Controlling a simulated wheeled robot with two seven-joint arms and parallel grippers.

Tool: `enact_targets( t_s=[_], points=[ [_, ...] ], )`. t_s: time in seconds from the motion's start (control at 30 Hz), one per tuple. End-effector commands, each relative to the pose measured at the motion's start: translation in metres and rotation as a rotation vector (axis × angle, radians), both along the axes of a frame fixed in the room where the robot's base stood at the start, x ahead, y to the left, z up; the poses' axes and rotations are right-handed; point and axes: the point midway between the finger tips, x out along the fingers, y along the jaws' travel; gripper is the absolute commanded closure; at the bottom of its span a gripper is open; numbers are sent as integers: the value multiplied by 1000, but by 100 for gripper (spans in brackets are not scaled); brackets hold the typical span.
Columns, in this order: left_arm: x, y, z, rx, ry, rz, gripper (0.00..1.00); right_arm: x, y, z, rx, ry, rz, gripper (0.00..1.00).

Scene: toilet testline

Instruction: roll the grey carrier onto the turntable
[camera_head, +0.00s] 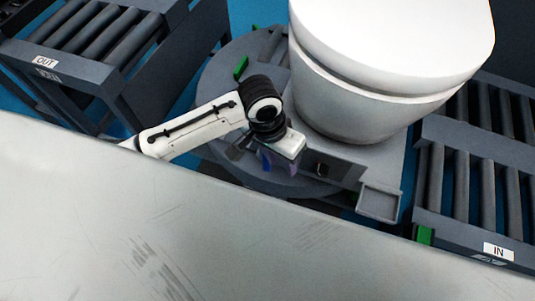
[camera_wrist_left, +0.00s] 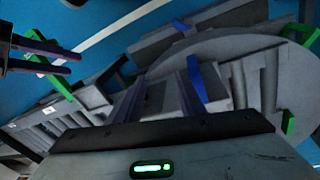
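The grey carrier (camera_head: 388,158) is a flat plate under a large white toilet (camera_head: 375,95). It lies over the round grey turntable (camera_head: 215,90), and its right edge is near the IN conveyor; the toilet hides much of both. The turntable also shows in the left wrist view (camera_wrist_left: 262,62). My left gripper (camera_head: 279,164) is beside the carrier's front left side, pointing down. Its purple fingers (camera_wrist_left: 165,92) stand apart with no object clearly held; contact with the carrier cannot be told. My right gripper (camera_wrist_left: 42,58) shows only in the left wrist view, its two fingers apart.
The IN roller conveyor (camera_head: 470,240) stands at right, the OUT roller conveyor (camera_head: 75,75) at upper left. A small square grey tray (camera_head: 379,203) sits at the carrier's front right. A pale grey surface (camera_head: 180,230) fills the foreground. A green block (camera_head: 241,67) stands on the turntable's left.

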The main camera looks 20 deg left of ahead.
Motion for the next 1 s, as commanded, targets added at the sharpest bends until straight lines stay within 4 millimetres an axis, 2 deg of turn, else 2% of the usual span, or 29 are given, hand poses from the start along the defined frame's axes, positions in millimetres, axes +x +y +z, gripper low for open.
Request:
enact_targets(
  t_s=[0.03,0.07,0.2,0.37,0.47,0.8,1.0],
  points=[
    [7,13,15,58,15,2,64,0,-1,4,0,0,-1,52],
    [8,20,21,89,27,5,64,0,-1,5,0,-1,-1,52],
    [23,37,19,148,58,58,64,0,-1,2,1,-5,-2,52],
    [30,47,18,176,72,87,64,0,-1,1,1,-4,0,52],
    [31,48,9,180,75,91,64,0,-1,-1,0,-2,0,52],
    [30,47,-53,177,73,89,64,-1,1,-10,-2,2,4,52],
    [30,47,-76,177,71,90,64,1,2,-10,-1,-2,7,52]
  ],
)
